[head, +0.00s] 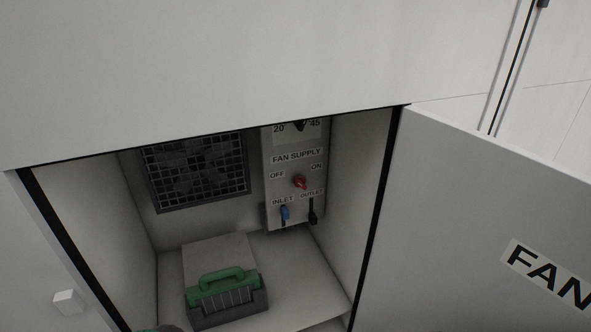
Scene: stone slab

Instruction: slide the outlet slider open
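The outlet slider (313,217) is a small dark knob under the OUTLET label, at the lower right of a grey control panel (270,190). The panel is on the back wall inside an open cabinet. The slider's exact position along its slot is too small to tell. The blue inlet slider (285,212) is just left of it, under the INLET label. Neither of my grippers can be made out in the head view.
A red switch (299,182) sits between OFF and ON above the sliders, with a black dial (299,126) higher up. A grey box with a green handle (228,278) stands on the cabinet floor. The open door (470,210) is at right. A grille (196,170) is behind.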

